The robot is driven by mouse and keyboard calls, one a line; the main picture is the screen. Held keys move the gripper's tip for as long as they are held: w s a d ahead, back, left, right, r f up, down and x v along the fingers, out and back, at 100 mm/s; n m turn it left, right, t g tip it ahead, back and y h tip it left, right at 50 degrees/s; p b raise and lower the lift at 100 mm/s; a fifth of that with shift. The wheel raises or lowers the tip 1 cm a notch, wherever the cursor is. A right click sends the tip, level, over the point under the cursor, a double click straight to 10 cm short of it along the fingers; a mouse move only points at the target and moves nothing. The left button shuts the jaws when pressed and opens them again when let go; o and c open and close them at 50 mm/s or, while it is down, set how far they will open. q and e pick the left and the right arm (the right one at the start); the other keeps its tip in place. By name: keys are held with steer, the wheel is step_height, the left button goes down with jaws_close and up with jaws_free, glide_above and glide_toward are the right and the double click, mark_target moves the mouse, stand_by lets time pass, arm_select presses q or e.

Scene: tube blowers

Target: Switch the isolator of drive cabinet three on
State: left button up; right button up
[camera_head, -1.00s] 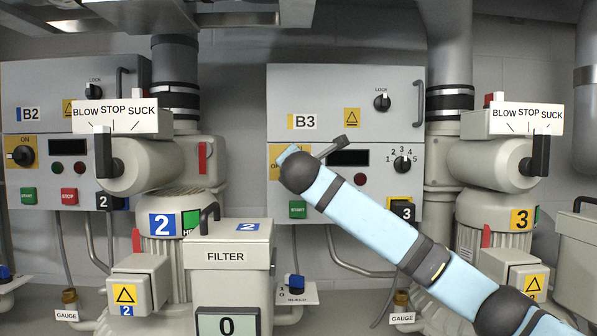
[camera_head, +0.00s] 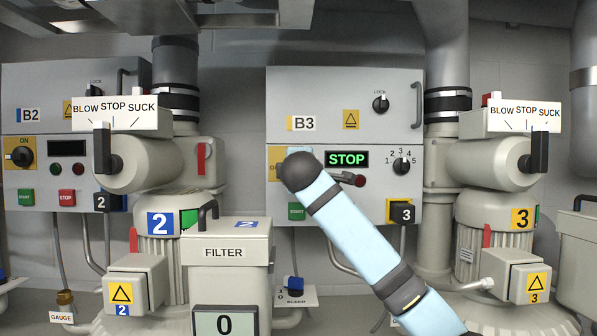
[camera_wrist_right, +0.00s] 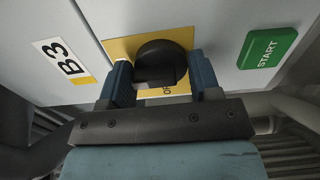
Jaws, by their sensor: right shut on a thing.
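Drive cabinet B3 (camera_head: 390,135) is in the middle of the head view. Its isolator is a black rotary knob (camera_wrist_right: 160,62) on a yellow plate (camera_wrist_right: 122,47). In the head view only the left part of the plate (camera_head: 275,160) shows; my right wrist hides the knob. In the right wrist view my right gripper (camera_wrist_right: 161,82) has one finger on each side of the knob and is shut on it. Part of the "OFF" lettering shows by the knob. The B3 display (camera_head: 347,159) is lit and reads STOP in green. My left gripper is not in view.
A green START button (camera_wrist_right: 267,48) is close to the right of my gripper in the wrist view. A selector knob (camera_head: 401,167) and a black 3 plug (camera_head: 401,212) are right of my arm. Cabinet B2 (camera_head: 35,90) and the filter box (camera_head: 225,270) are at left.

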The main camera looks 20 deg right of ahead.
steer(key=shift+r, duration=0.1)
stand_by(0.5)
steer(key=o, duration=0.9)
steer(key=shift+s, duration=0.1)
steer(key=b+v, duration=0.3)
steer(key=v, duration=1)
steer(key=shift+s+a+b, duration=0.1)
steer(key=shift+s+b, duration=0.25)
